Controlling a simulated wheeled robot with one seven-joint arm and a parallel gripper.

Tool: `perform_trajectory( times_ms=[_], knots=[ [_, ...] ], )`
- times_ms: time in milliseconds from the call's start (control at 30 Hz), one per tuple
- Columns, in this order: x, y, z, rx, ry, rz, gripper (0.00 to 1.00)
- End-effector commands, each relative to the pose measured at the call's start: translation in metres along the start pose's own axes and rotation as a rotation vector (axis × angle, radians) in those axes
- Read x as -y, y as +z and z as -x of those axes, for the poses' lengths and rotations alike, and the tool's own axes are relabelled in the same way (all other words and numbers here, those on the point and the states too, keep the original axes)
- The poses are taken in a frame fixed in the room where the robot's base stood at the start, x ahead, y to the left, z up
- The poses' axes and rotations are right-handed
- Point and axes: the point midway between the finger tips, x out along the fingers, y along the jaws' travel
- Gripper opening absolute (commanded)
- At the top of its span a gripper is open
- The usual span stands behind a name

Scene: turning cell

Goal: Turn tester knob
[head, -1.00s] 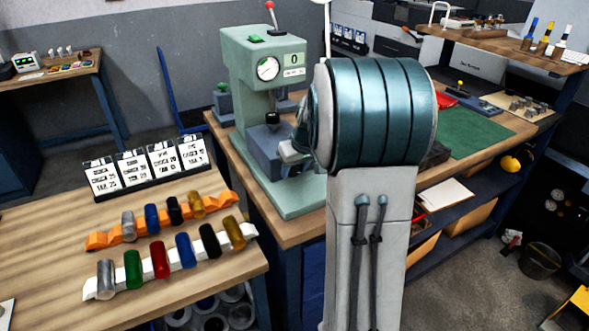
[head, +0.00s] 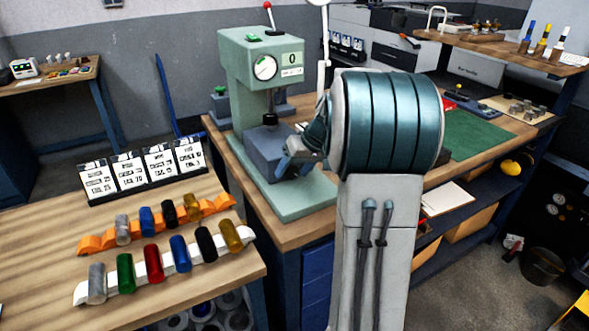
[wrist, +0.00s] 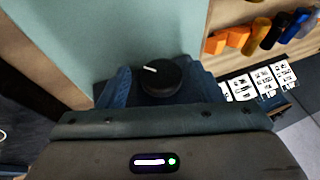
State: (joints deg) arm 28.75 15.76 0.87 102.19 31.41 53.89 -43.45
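The tester (head: 235,85) is a pale green machine with a round dial, a display reading 0 and a red-tipped lever. It stands on the wooden bench, with a slate-blue block (head: 262,148) on its base. In the wrist view a round black knob (wrist: 162,78) with a white pointer line lies just ahead of my gripper (wrist: 158,84). Bluish fingers show left and right of the knob, with a small gap at left; contact at right is unclear. In the head view my gripper (head: 303,160) is at the block's right side, and I cannot make out the knob there.
At left, a wooden table (head: 50,235) holds racks of coloured cylinders and a row of white cards (head: 130,172). A green mat (head: 475,135) lies on the bench at right. My arm hides part of the bench.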

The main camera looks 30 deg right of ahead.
Motion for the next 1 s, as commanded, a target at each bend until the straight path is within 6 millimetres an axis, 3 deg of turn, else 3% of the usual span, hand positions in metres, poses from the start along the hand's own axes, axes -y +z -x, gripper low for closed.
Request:
perform_trajectory(
  times_ms=[267,700,1000],
  knots=[
    [0.0,-0.001,0.016,-0.004,0.002,0.001,0.59],
    [-0.001,0.0,0.11,-0.002,0.002,0.0,0.59],
    [-0.001,0.0,0.138,-0.001,0.001,-0.001,0.59]
  ],
)
